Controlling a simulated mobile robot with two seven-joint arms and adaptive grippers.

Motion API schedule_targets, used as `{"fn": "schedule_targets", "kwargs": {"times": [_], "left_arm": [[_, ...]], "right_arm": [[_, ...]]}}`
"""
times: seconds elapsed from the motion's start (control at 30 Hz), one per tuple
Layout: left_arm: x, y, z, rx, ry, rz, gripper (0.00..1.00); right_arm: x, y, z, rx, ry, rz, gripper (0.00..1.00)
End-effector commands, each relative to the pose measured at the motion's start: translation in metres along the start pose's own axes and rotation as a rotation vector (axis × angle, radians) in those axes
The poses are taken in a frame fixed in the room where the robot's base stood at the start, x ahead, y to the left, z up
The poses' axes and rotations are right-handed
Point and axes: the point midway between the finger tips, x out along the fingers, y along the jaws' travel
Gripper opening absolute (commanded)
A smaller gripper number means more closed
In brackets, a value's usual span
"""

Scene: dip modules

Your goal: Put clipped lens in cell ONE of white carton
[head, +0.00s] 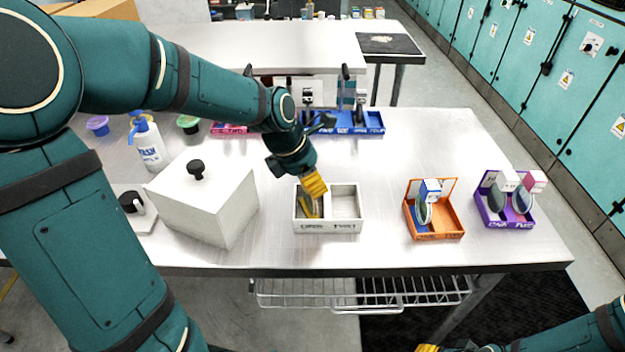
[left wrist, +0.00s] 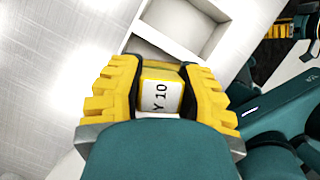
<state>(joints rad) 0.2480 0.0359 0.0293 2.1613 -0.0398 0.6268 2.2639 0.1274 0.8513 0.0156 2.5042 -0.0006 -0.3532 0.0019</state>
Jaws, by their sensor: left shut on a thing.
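The white carton (head: 328,228) stands on the steel table with two cells side by side; its front lettering is hard to read. Its pale wall also shows in the left wrist view (left wrist: 167,43). My left gripper (head: 314,187) points down over the left cell, its yellow fingers shut on the clipped lens (head: 309,208). The lens's clip, marked "Y 10" (left wrist: 159,96), sits between the fingers. The lens is low, at or inside the left cell; whether it touches the floor is hidden. The right cell looks empty. My right gripper (head: 428,348) is cut off at the bottom edge.
A lidded white box (head: 205,205) with a black knob stands left of the carton. Right of it are an orange tray (head: 440,232) and a purple tray (head: 508,219), both holding clipped lenses. A blue tray (head: 345,129) lies behind. Table between carton and orange tray is clear.

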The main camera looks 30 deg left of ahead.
Motion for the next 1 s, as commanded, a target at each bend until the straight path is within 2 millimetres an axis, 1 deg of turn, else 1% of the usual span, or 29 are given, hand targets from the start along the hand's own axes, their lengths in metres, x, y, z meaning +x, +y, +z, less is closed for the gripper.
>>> {"fn": "schedule_targets", "kwargs": {"times": [0.17, 0.2, 0.27, 0.57, 0.67, 0.77, 1.0], "left_arm": [[0.002, 0.000, -0.001, 0.000, 0.000, 0.000, 0.00], [0.003, 0.000, -0.001, 0.000, 0.000, 0.000, 0.41], [0.002, 0.000, -0.001, 0.000, 0.000, 0.000, 0.61], [0.002, 0.000, -0.001, 0.000, 0.000, 0.000, 0.61], [-0.003, 0.000, 0.001, 0.000, -0.001, 0.001, 0.61], [-0.017, 0.001, 0.001, 0.000, -0.002, 0.003, 0.61], [-0.066, 0.001, 0.002, -0.001, -0.003, 0.004, 0.61]], "right_arm": [[0.001, 0.000, 0.000, 0.000, 0.000, 0.000, 0.47], [0.001, 0.000, 0.000, 0.000, 0.001, 0.000, 0.47], [0.001, 0.000, 0.000, 0.000, 0.001, 0.000, 0.47], [0.000, 0.000, 0.000, 0.000, 0.001, 0.000, 0.47], [-0.001, -0.001, 0.000, 0.000, 0.000, 0.000, 0.47], [-0.005, -0.002, 0.000, 0.000, -0.002, 0.000, 0.47], [-0.019, -0.007, 0.002, 0.001, -0.008, 0.000, 0.47]]}}
